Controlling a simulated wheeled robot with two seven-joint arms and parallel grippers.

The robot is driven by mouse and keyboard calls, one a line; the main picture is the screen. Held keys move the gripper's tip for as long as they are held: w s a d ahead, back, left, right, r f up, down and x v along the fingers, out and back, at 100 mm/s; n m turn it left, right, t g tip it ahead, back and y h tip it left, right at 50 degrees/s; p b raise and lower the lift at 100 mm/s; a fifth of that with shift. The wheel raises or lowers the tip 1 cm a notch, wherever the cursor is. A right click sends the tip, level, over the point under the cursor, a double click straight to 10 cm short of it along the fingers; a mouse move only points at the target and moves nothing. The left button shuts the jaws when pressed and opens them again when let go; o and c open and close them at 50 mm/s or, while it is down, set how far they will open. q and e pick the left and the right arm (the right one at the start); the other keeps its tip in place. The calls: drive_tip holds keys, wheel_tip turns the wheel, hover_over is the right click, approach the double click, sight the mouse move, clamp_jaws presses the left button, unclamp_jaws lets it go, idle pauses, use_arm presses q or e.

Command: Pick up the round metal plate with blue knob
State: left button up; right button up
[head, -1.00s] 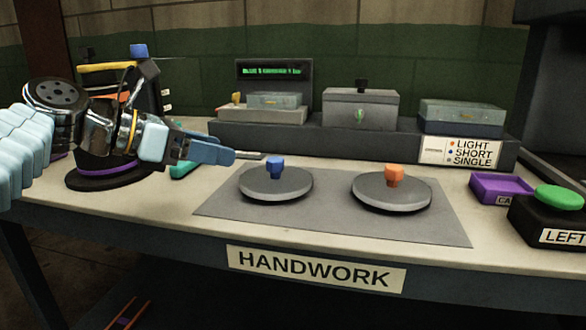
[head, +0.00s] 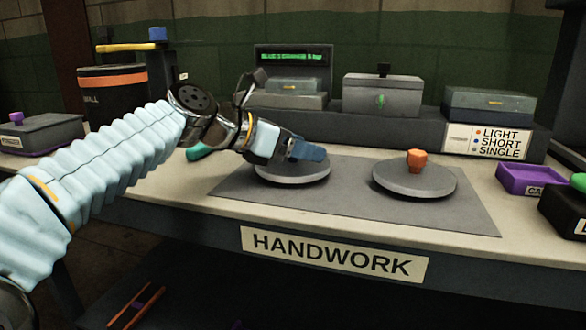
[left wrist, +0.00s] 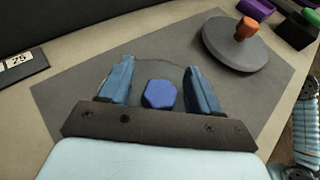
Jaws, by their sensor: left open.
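The round metal plate (head: 292,174) with the blue knob lies on the grey mat (head: 345,205). In the head view its knob is hidden behind my left gripper (head: 307,150). In the left wrist view the blue knob (left wrist: 159,94) shows between the two blue fingers of my left gripper (left wrist: 158,85). The fingers are open, with a gap on each side of the knob. A second round metal plate (head: 415,181) with an orange knob (head: 416,160) lies to the right on the mat. My right gripper is not identifiable in these views.
A purple tray (head: 530,179) and a dark box with a green top stand at the right. Grey boxes (head: 382,95) stand on a raised dark ledge behind the mat. A dark barrel (head: 112,95) with an orange band stands at the back left.

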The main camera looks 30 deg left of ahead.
use_arm(q)
drive_tip(key=shift+w, duration=0.1)
drive_tip(key=shift+c, duration=0.4)
clamp_jaws()
drive_tip(key=shift+r, duration=0.1)
drive_tip(key=shift+r, duration=0.1)
